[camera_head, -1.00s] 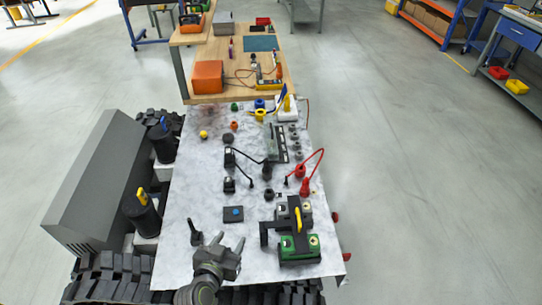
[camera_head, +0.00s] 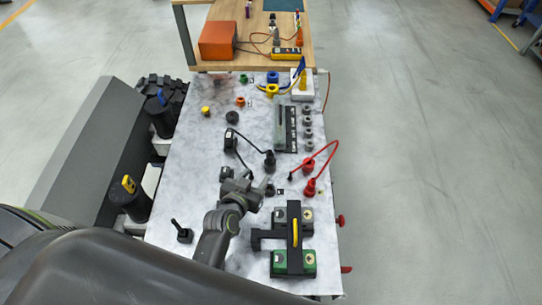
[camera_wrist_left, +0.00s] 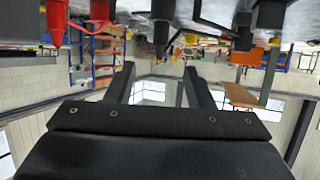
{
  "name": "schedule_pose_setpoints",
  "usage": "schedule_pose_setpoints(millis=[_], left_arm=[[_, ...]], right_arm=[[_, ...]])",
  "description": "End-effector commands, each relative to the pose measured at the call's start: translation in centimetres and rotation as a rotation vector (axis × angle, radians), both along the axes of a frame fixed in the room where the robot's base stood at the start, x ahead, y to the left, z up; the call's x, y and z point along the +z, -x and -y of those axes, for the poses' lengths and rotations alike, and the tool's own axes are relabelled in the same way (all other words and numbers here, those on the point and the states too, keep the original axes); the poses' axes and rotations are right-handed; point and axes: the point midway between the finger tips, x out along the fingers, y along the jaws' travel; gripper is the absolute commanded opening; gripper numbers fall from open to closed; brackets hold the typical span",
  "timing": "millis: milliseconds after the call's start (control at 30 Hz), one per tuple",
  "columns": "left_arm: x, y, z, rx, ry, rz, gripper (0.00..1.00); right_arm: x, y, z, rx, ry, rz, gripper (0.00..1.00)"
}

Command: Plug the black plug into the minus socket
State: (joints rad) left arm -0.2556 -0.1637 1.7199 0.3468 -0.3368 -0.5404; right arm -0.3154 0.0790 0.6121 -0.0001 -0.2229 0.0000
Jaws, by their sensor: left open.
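A black plug (camera_head: 269,160) stands on the grey marbled tabletop, joined by a black cable to a small black box on its left. A black ring-shaped socket (camera_head: 270,190) lies nearer me beside a small label; its sign is too small to read, so I cannot tell that it is the minus socket. My left gripper (camera_head: 247,178) is open and empty, left of that socket and nearer me than the plug. In the left wrist view its fingers (camera_wrist_left: 158,85) are apart with nothing between them, and dark plug-like shapes hang at the top edge. My right gripper is out of view.
A red plug (camera_head: 310,187) with a red cable and a red socket (camera_head: 308,163) are to the right. A green and grey battery-like block (camera_head: 294,262) with a black bridge stands nearer me. A black switch-like piece (camera_head: 182,232) is at left. An orange box (camera_head: 218,40) is farther back.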

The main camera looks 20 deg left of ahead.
Motion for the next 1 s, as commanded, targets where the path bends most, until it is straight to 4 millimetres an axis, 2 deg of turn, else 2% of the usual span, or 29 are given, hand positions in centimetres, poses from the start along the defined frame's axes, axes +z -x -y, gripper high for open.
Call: schedule_pose_setpoints(millis=[167, 300, 433, 633, 1000], left_arm=[[-1.6, -3.4, 0.3, -0.002, -0.003, 0.003, 0.48], [-2.7, -5.7, 0.5, -0.002, -0.003, 0.003, 0.48], [-3.1, -7.0, 0.5, -0.001, -0.002, 0.002, 0.48], [-3.3, -7.8, 0.6, -0.001, -0.002, 0.000, 0.48], [-4.6, -11.7, 0.9, -0.001, -0.002, 0.002, 0.48]], right_arm=[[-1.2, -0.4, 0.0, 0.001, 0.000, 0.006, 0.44], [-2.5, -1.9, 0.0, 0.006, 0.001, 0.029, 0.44], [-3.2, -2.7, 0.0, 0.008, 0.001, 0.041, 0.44], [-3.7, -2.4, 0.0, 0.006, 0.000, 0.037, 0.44], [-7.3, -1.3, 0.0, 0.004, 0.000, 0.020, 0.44]])
